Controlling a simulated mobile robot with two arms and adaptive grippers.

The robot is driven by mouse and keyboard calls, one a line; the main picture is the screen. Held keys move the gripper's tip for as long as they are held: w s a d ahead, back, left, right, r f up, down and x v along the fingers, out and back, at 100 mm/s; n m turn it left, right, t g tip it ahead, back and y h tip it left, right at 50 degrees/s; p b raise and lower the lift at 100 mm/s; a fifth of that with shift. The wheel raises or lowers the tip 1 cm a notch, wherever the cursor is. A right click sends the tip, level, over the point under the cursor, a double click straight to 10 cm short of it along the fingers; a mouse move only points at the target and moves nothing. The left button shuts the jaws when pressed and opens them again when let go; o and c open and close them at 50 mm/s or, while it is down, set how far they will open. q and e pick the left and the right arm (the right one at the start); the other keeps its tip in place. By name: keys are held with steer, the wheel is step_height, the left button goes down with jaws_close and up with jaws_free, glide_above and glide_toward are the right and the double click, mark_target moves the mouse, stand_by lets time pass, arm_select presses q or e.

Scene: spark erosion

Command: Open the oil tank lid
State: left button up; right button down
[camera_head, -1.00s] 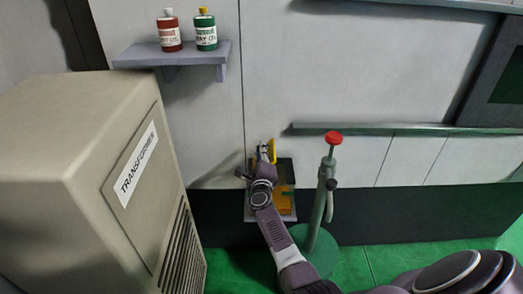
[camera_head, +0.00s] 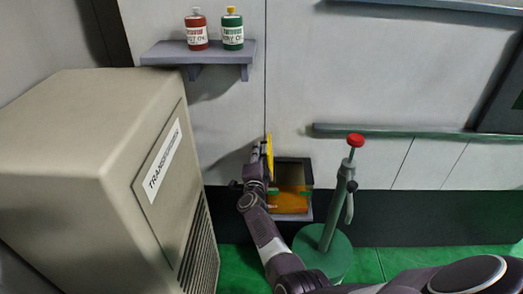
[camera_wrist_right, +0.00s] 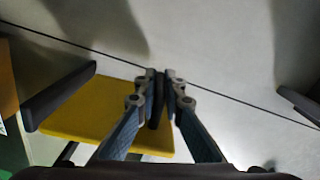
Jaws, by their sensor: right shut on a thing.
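The oil tank (camera_head: 291,203) is an orange-yellow box with a dark upper part, on a small ledge at the wall. Its yellow lid (camera_head: 270,153) stands roughly upright at the tank's left side, seen nearly edge-on. The tank's top shows open. My right gripper (camera_head: 261,152) is at the left side of the lid. In the right wrist view, the gripper (camera_wrist_right: 160,82) is shut on a dark upright handle (camera_wrist_right: 156,100) in front of the yellow lid (camera_wrist_right: 85,110). My left gripper is not in view.
A beige transformer cabinet (camera_head: 75,150) stands close on the left. A green stand with a red knob (camera_head: 355,140) is just right of the tank. A shelf (camera_head: 200,53) with red and green bottles hangs above. A green rail (camera_head: 420,132) runs along the wall.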

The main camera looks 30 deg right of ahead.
steer(key=shift+a+f+n, duration=0.1)
steer(key=shift+a+n, duration=0.05)
steer(key=shift+n, duration=0.15)
steer(key=c, duration=2)
jaws_free()
steer(key=shift+c, duration=0.2)
